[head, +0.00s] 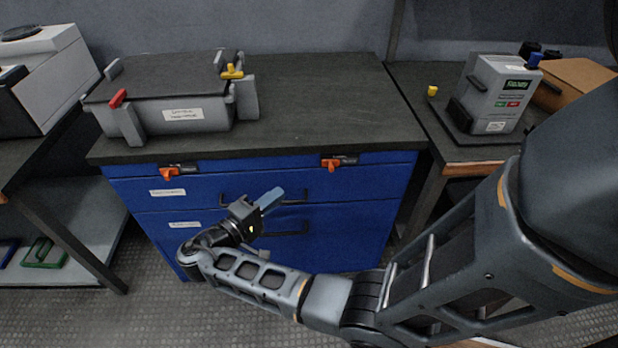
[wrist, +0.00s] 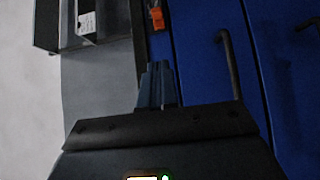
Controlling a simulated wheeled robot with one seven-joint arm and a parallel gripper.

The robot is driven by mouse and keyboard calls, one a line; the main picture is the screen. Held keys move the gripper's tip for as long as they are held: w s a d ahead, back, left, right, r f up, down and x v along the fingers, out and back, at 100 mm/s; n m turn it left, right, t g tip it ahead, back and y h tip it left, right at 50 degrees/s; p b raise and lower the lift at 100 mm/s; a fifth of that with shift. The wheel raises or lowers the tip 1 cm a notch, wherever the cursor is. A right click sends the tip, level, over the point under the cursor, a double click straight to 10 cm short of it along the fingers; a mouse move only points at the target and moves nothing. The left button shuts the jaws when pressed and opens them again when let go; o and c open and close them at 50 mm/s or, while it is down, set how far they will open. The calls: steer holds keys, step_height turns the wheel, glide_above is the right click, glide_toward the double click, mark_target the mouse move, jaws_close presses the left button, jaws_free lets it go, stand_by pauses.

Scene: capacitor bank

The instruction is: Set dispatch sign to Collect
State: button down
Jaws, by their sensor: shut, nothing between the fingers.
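I cannot make out a dispatch sign for certain in either view. A grey box-shaped device (head: 494,95) on the right bench carries a dark panel with green lettering (head: 517,86) and small green and red marks below it; the words are too small to read. My gripper (head: 270,198) is shut and empty in front of the blue drawer cabinet. In the wrist view its fingers (wrist: 157,85) are together, with blue drawer fronts beyond and to the right.
The blue cabinet (head: 340,187) has dark bar handles and orange latches (head: 170,173). A grey lidded case (head: 185,115) with red and yellow clips stands on its top. A yellow piece (head: 432,90) and a cardboard box (head: 575,78) are at right. The cabinet top's right half is clear.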

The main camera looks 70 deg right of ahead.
steer(key=p, duration=0.1)
glide_toward(329, 166)
steer(key=w+d, duration=0.2)
steer(key=d, duration=0.2)
steer(key=s, duration=0.1)
steer(key=s+d+p, duration=0.1)
steer(key=s, duration=0.1)
steer(key=shift+s+d, duration=0.1)
steer(key=shift+s, duration=0.1)
steer(key=shift+s+d+f, duration=0.1)
steer(key=shift+s+d, duration=0.1)
steer(key=shift+s, duration=0.2)
steer(key=shift+s+d+p, duration=0.2)
steer(key=shift+s+d, duration=0.15)
steer(key=shift+s, duration=0.5)
steer(key=shift+s+d+p, duration=0.15)
steer(key=shift+s+d, duration=0.2)
steer(key=shift+s, duration=0.5)
steer(key=shift+s+d+p, duration=0.2)
steer(key=shift+s+d, duration=0.15)
steer(key=shift+s, duration=0.5)
